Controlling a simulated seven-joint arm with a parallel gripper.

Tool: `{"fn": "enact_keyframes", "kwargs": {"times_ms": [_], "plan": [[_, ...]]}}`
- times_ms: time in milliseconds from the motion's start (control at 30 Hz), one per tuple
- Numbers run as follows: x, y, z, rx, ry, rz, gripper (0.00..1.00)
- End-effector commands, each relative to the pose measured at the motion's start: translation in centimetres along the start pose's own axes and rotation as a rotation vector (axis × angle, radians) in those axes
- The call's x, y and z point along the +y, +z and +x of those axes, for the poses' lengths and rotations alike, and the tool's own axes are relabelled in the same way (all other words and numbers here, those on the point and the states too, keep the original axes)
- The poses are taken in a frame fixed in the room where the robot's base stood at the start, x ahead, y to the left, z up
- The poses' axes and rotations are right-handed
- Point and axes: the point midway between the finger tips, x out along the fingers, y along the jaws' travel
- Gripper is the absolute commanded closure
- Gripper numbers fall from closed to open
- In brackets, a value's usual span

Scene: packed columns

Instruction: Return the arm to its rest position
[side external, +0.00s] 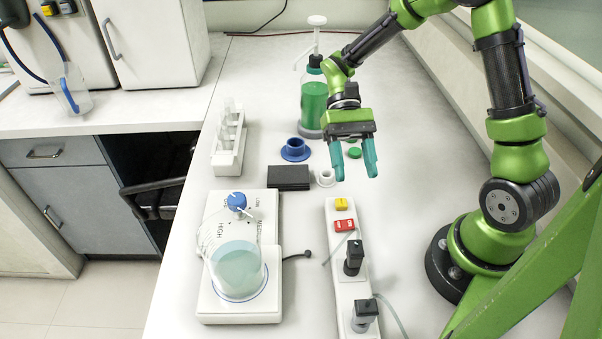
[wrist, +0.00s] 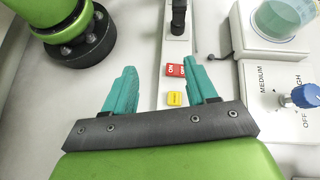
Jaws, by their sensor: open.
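My gripper (side external: 354,160) hangs over the bench with its two teal fingers apart and nothing between them. In the side external view it is above the far end of the power strip, in front of the green bottle. My green arm reaches in from the right of the side external view, bent at the elbow.
The power strip (side external: 338,232) has a red switch, a yellow button and black plugs. A hot plate (side external: 215,300) with a beaker (side external: 238,270) stands at left. A pump bottle (side external: 313,95), blue ring (side external: 295,149), black block (side external: 288,177) and tube rack (side external: 229,145) stand nearby.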

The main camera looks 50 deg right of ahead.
Motion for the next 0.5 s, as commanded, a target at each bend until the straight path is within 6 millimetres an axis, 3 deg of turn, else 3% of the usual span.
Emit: {"fn": "enact_keyframes", "kwargs": {"times_ms": [500], "plan": [[1.1,7.7,-4.0,0.98,-0.051,-0.277,0.43]]}}
